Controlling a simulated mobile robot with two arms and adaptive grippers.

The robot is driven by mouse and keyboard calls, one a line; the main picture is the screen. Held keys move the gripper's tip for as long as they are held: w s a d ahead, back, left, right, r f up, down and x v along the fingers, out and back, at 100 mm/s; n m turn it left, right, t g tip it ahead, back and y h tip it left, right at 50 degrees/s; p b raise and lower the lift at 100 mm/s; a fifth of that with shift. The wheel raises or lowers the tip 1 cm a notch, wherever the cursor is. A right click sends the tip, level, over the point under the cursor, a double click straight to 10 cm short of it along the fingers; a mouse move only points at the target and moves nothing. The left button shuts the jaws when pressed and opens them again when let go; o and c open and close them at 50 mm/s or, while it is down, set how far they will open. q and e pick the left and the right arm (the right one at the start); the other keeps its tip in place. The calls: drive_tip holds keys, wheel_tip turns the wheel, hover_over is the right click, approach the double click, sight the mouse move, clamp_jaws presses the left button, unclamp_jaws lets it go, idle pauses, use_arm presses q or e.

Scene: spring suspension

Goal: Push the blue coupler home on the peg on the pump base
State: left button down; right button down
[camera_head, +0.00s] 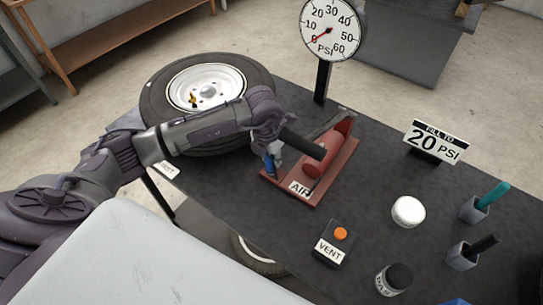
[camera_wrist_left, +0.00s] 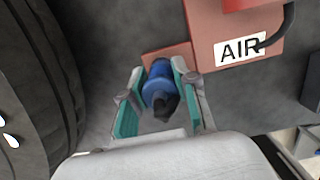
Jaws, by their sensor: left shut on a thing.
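The blue coupler (camera_wrist_left: 158,86) sits between the fingers of my left gripper (camera_wrist_left: 157,98) in the left wrist view. The gripper is shut on it. In the head view my left gripper (camera_head: 272,160) is over the near left corner of the red pump base (camera_head: 327,178), with a bit of the blue coupler (camera_head: 268,163) showing. My right gripper is not in view.
A tyre with a white rim (camera_head: 207,88) lies left of the pump. A pressure gauge (camera_head: 330,30) stands behind, its needle near 0. A VENT box (camera_head: 335,243) with an orange button, a white lid (camera_head: 408,211) and a FILL TO 20 PSI sign (camera_head: 435,142) stand to the right.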

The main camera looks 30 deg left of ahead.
use_arm(q)
drive_tip(key=shift+f, duration=0.15)
drive_tip(key=c, duration=0.8)
unclamp_jaws()
drive_tip(key=shift+r+p, duration=2.05)
drive_tip(key=shift+r, duration=1.55)
drive_tip(key=shift+s+f, duration=0.1)
drive_tip(key=shift+s, duration=0.05)
